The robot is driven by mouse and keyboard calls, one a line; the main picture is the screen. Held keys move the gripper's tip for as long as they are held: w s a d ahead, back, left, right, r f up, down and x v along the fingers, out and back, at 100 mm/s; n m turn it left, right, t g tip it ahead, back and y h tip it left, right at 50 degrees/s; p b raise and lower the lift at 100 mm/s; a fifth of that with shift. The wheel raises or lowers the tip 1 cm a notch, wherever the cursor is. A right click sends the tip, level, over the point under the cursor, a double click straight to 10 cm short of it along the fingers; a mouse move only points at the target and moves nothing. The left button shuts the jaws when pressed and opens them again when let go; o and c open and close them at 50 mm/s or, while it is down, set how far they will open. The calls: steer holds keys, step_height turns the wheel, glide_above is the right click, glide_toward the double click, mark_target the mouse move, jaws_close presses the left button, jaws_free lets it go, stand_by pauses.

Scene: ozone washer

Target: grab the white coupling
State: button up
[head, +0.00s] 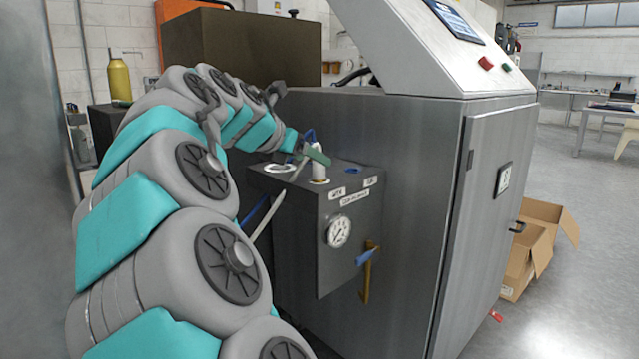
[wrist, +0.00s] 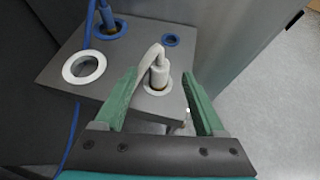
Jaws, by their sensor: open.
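The white coupling (wrist: 159,75) stands upright in a white-ringed port on top of a dark grey box (wrist: 60,50), with a white hose bending down from its top. In the wrist view it sits between and just beyond the green fingers of my gripper (wrist: 156,95), which is open and holds nothing. In the head view the coupling (head: 319,162) shows on the box top, and my gripper (head: 308,158) is right at it, with one finger partly covering it. I cannot tell if a finger touches it.
Left of the coupling is an empty white-ringed port (wrist: 84,66). Behind are a blue coupling (wrist: 107,18) with a blue hose and a blue-ringed port (wrist: 171,40). The steel cabinet (head: 420,200) stands close on the right.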

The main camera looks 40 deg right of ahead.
steer(key=shift+x, duration=1.15)
steer(key=x, duration=0.5)
steer(key=shift+w+d+f, duration=0.15)
steer(key=shift+d, duration=0.1)
jaws_close()
